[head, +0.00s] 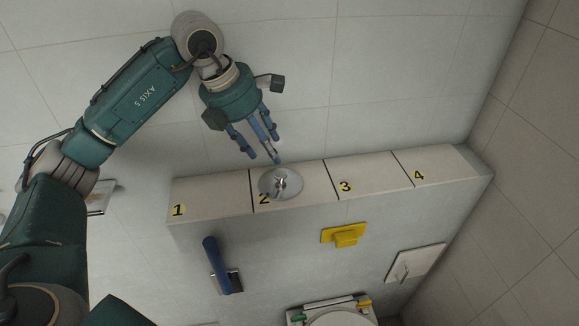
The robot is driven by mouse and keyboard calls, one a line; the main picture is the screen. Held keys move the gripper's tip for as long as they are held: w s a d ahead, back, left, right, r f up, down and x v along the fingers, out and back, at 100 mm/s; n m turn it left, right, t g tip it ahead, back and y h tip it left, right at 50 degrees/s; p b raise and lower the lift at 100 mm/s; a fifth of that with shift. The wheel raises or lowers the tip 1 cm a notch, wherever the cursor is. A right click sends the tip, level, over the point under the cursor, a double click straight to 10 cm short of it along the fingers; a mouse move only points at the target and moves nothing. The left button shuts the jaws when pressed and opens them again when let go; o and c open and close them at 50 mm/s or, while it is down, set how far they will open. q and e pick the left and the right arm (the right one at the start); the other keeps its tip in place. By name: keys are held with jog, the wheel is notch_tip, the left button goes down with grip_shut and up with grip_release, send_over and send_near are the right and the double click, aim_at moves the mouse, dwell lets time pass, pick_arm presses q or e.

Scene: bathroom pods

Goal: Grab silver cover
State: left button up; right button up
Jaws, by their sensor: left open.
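The silver cover (274,187) is a round, shiny metal disc with a small knob in its middle. It sits on the ledge (218,193) in the section marked 2. My left gripper (265,158) has blue fingers pointing down towards the ledge, just above and behind the cover in the picture. The gripper is open and empty, and its fingertips look apart from the cover. The cover is in full view. My right gripper does not show.
The ledge has sections numbered 1 to 4, and the other sections look bare. Below it are a blue handle (214,262), a yellow holder (344,235), a white panel (416,262) and a toilet (340,318). A tiled wall (530,165) closes the right side.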

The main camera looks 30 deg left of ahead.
aim_at(279, 170)
pick_arm(q)
jog(key=p+x, duration=0.3)
jog(key=x, duration=0.5)
jog(key=shift+s+d+f+p, duration=0.15)
jog(key=shift+d+p, duration=0.05)
jog(key=shift+p, duration=0.2)
jog(key=shift+a+f, duration=0.2)
jog(key=shift+s+d+r, duration=0.1)
jog(key=shift+s, duration=0.05)
jog(key=shift+c, duration=0.8)
jog(key=shift+s+d+r, duration=0.25)
jog(key=c, duration=0.4)
jog(key=shift+s+d+r, duration=0.2)
jog(key=shift+s+d, duration=0.05)
grip_shut()
jog(key=shift+w+a+f, duration=0.2)
jog(key=shift+w+a, duration=0.05)
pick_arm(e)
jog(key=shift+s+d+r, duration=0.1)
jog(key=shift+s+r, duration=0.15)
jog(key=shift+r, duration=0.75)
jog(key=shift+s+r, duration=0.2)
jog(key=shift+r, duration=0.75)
